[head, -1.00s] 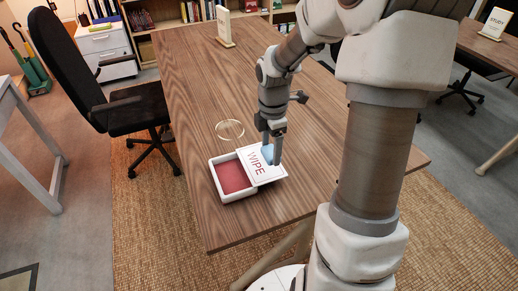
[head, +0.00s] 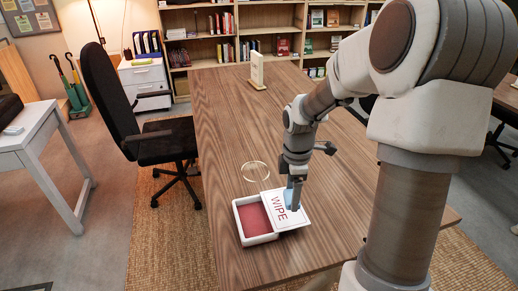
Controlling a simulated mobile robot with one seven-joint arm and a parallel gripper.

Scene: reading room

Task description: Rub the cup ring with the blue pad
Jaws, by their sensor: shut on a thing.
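The cup ring (head: 256,171) is a pale, thin ring on the brown wooden desk (head: 228,120). Just nearer than it stands a white box (head: 241,232) with a reddish inside. A white panel (head: 279,212) lettered WIPE sits at the box's right side and partly covers it. My gripper (head: 294,200) points down over this panel and is shut on the blue pad (head: 288,197). The fingers hide part of the pad. I cannot tell whether the pad still touches the panel. The ring lies to the left of my gripper and farther back.
A small upright sign (head: 257,70) stands at the desk's far end. A black office chair (head: 150,130) is at the desk's left side. A white side table (head: 40,150) is at far left. The desk between ring and sign is clear.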

